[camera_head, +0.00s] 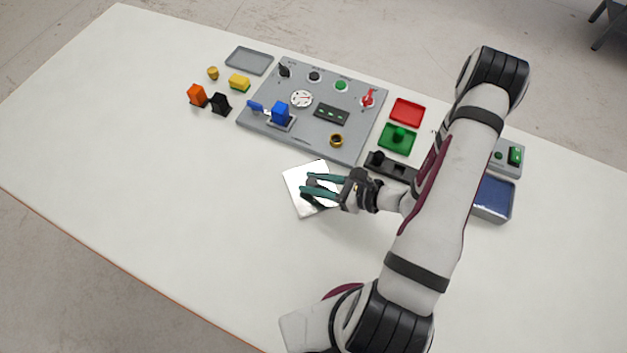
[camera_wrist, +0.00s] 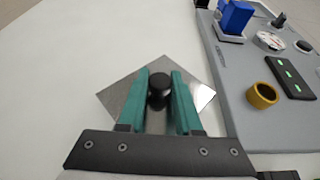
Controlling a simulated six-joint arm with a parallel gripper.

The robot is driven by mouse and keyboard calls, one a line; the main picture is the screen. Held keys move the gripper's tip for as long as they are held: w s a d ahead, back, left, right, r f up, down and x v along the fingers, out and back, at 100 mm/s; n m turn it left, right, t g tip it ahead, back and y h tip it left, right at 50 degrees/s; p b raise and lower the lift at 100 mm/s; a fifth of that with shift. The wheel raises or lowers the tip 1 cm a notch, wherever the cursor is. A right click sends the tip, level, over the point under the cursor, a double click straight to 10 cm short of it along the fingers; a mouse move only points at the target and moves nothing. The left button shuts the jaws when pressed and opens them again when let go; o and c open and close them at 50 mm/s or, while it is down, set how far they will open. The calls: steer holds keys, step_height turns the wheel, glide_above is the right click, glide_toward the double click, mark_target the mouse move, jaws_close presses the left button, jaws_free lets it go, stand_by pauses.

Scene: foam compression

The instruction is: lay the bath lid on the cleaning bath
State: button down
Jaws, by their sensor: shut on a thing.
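The bath lid (camera_head: 297,178) is a shiny silver square plate with a black knob, left of centre below the grey panel. My gripper (camera_head: 322,188) is shut on its knob, with teal fingers on either side. In the wrist view the lid (camera_wrist: 196,82) lies beyond the fingers, with the black knob (camera_wrist: 160,88) between them. Whether the lid touches the table or hangs just above it is hard to tell. The cleaning bath (camera_head: 495,199) appears to be the blue-filled grey container at the right, partly hidden behind my arm.
A grey panel (camera_head: 245,117) with knobs, switches and a blue block stands behind the lid. The table's front left is clear.

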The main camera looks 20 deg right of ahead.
steer(key=shift+f, duration=0.2)
steer(key=c, duration=0.6)
jaws_free()
